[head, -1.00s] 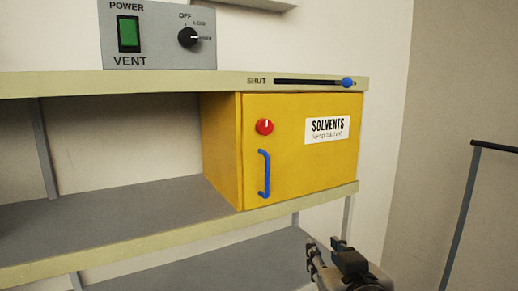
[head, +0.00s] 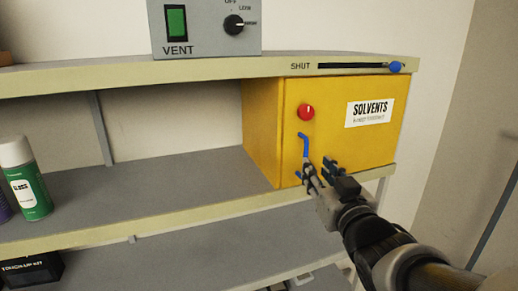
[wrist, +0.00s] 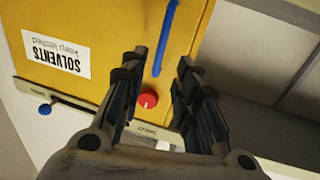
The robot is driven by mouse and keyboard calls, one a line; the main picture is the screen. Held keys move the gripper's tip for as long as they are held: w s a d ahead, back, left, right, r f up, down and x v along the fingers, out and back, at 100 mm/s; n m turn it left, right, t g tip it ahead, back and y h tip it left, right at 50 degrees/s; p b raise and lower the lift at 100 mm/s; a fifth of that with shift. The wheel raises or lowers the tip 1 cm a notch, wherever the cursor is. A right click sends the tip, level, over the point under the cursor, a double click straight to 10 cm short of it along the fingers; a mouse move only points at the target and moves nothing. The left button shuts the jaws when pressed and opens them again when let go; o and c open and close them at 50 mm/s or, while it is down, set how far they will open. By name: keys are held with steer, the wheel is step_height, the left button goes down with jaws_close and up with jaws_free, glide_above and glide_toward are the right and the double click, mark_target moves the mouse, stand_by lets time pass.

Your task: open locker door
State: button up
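The yellow locker (head: 335,140) stands on the shelf with its door closed and a SOLVENTS label (head: 370,112) on it. A red knob (head: 306,112) is on the door's upper left, with a blue vertical handle (head: 304,147) below it. My gripper (head: 321,170) is open in front of the handle's lower part, which it hides in the head view. In the wrist view, which is turned over, my open gripper (wrist: 160,85) has the blue handle (wrist: 165,38) and the red knob (wrist: 148,98) in view beyond and between its fingers. I cannot tell whether it touches the handle.
A vent panel (head: 207,28) stands on the top shelf. A slider with a blue knob (head: 396,66) runs along the shelf edge above the locker, beside the word SHUT. A green spray can (head: 25,180) stands at the left. The shelf left of the locker is mostly clear.

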mark_target(307, 156)
steer(key=w, duration=0.5)
steer(key=w+a+p, duration=0.1)
steer(key=w, duration=0.2)
steer(key=shift+w, duration=0.35)
steer(key=shift+c, duration=0.5)
jaws_close()
